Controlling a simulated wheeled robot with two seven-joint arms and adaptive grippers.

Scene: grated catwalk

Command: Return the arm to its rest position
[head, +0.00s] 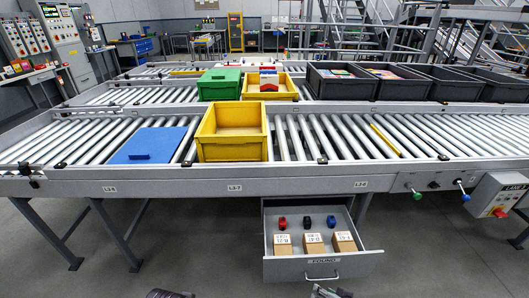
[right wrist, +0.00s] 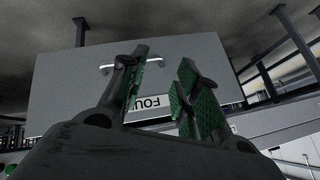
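My right gripper (right wrist: 168,72) is open in the right wrist view, its two green-padded fingers apart with nothing between them. Behind them is the grey front of the drawer (right wrist: 75,90), with its handle (right wrist: 105,68) and part of its label visible. In the head view, only a bit of my right gripper (head: 330,292) shows at the bottom edge, below and apart from the open drawer (head: 300,268). A dark part of my left gripper (head: 168,294) shows at the bottom edge; its fingers cannot be made out.
The drawer holds several small boxes (head: 313,243) and dark and red items (head: 307,221). Above it runs a roller conveyor (head: 350,135) with a yellow bin (head: 232,148) and a blue lid-like panel (head: 152,146). Black crates (head: 345,88) stand behind. The floor (head: 440,260) at right is clear.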

